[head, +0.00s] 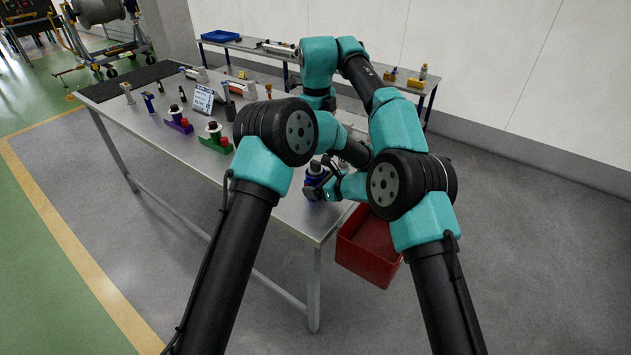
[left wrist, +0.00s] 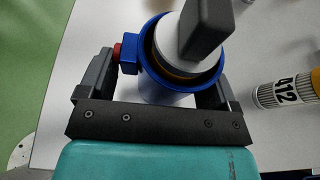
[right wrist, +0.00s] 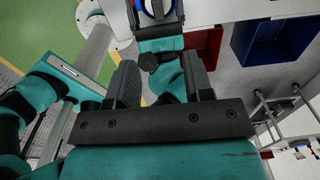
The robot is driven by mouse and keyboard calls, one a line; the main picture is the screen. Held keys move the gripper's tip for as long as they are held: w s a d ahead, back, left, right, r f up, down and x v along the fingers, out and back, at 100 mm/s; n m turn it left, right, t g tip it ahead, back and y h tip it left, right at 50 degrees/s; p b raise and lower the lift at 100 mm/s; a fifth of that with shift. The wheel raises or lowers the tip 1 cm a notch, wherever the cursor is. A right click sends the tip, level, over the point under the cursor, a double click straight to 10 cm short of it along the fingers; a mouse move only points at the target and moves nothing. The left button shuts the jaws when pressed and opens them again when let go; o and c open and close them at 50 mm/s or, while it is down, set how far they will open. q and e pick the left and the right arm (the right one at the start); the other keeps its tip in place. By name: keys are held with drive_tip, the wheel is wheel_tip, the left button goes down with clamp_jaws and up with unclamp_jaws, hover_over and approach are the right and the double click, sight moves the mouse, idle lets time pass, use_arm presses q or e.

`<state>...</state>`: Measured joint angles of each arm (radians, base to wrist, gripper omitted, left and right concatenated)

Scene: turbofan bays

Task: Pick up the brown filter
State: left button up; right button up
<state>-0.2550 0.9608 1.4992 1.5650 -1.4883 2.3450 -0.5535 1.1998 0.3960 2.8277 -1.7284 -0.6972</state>
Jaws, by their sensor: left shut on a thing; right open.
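A blue housing (left wrist: 165,88) stands upright on the table, with a red knob on its side; it also shows in the head view (head: 314,181). A white part with a dark grey block on top sits in its mouth, and a brownish band (left wrist: 180,72) shows under the white part inside the rim. Whether this band is the brown filter I cannot tell. My left gripper (left wrist: 162,80) is shut on the blue housing, one finger at each side. My right gripper (right wrist: 160,72) is open and empty, apart from the housing.
A white canister marked 912 (left wrist: 288,90) is right of the housing. A red bin (head: 370,250) is at the table's near right end. A blue bin (right wrist: 272,42) shows in the right wrist view. Purple (head: 178,124) and green (head: 215,143) fixtures stand further left.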

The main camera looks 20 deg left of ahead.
drive_tip(key=shift+s+a+r, duration=0.1)
drive_tip(key=shift+s+a, duration=0.05)
drive_tip(key=shift+a, duration=0.05)
hover_over(316, 162)
wheel_tip(316, 162, down, 6)
drive_tip(key=shift+r, duration=0.1)
drive_tip(key=shift+f, duration=0.5)
drive_tip(key=shift+f, duration=0.1)
drive_tip(key=shift+f, duration=2.5)
drive_tip(key=shift+c, duration=0.3)
